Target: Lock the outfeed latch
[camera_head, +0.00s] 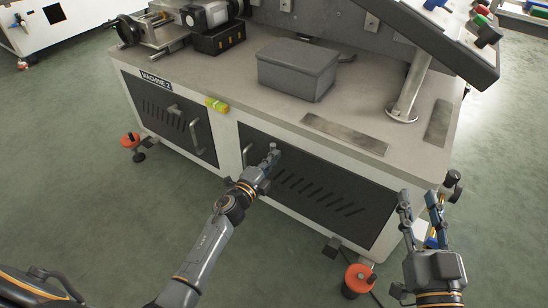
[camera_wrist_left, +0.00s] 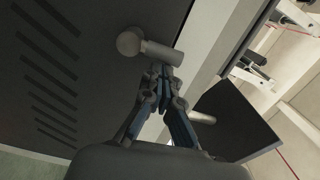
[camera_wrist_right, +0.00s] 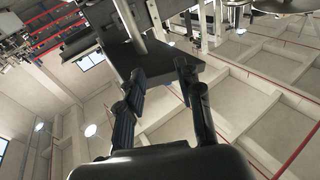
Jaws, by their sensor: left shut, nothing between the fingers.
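The latch (camera_head: 273,148) is a small grey lever on the upper left of the right dark vented door (camera_head: 325,195) of the machine. In the left wrist view it shows as a round hub with a short cylindrical bar (camera_wrist_left: 162,53). My left gripper (camera_head: 266,166) is shut and empty, its fingertips right at the bar; I cannot tell whether they touch it. The tips also show in the left wrist view (camera_wrist_left: 160,75). My right gripper (camera_head: 420,198) is open and empty, off to the right of the machine's front corner; its spread fingers show in the right wrist view (camera_wrist_right: 162,75).
A grey box (camera_head: 297,70) and metal plates lie on top. Orange feet (camera_head: 358,280) stick out at the base. The floor in front is open.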

